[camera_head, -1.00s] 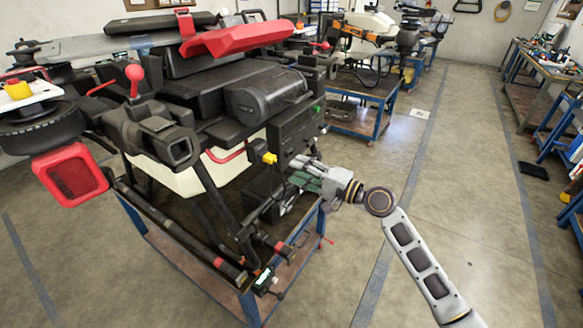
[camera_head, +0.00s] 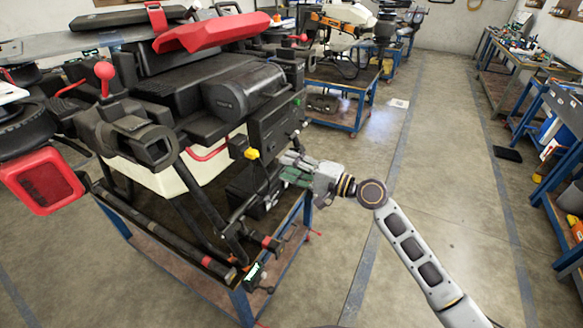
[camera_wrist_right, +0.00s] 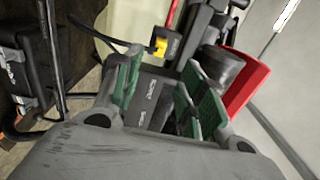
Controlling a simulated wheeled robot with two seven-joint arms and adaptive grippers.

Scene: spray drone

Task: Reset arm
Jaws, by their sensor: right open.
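My right gripper (camera_head: 290,172) is beside the right side of the large black drone (camera_head: 215,95), near its dark side box (camera_head: 275,130) with a yellow plug (camera_head: 251,153). In the wrist view its green-padded fingers (camera_wrist_right: 160,88) stand apart with nothing held between them. The dark labelled box (camera_wrist_right: 150,98) shows behind the gap, and the yellow plug (camera_wrist_right: 160,46) lies past the fingertips. I cannot tell the exact distance to the box. My right arm reaches in from the lower right. My left arm and gripper are not in view.
The drone stands on a blue-framed cart (camera_head: 240,300). A red panel (camera_wrist_right: 245,82) is close to the right finger in the wrist view. Another cart (camera_head: 350,100) stands behind, workbenches (camera_head: 560,95) line the right, and the floor (camera_head: 450,150) between is mostly open.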

